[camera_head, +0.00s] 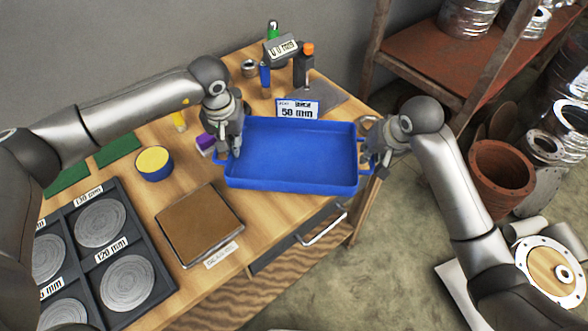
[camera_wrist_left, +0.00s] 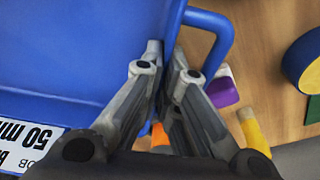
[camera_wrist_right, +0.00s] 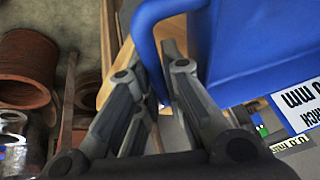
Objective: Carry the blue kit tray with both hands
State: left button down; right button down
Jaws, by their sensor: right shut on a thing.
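The blue kit tray (camera_head: 290,155) is empty and spans the right end of the wooden table, its right side reaching past the table edge. My left gripper (camera_head: 236,150) points down at the tray's left wall, beside the left handle (camera_wrist_left: 222,45). Its fingers (camera_wrist_left: 166,50) are close together near that wall; whether they press on it is unclear. My right gripper (camera_head: 370,165) is shut on the tray's right handle (camera_wrist_right: 143,30), with its fingertips partly hidden behind it in the head view.
A "50 mm" sign (camera_head: 298,108) stands behind the tray. Bottles (camera_head: 303,66) and a labelled gauge (camera_head: 281,49) are at the back. A brown plate (camera_head: 199,222), a blue-and-yellow roll (camera_head: 153,162) and a dark disc rack (camera_head: 113,250) lie left.

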aim_at(362, 168)
pick_arm(q)
jog(key=shift+a+f, duration=0.15)
jog(key=shift+a, duration=0.1)
pick_arm(e)
jog(key=shift+d+f, duration=0.1)
jog(key=shift+d, duration=0.1)
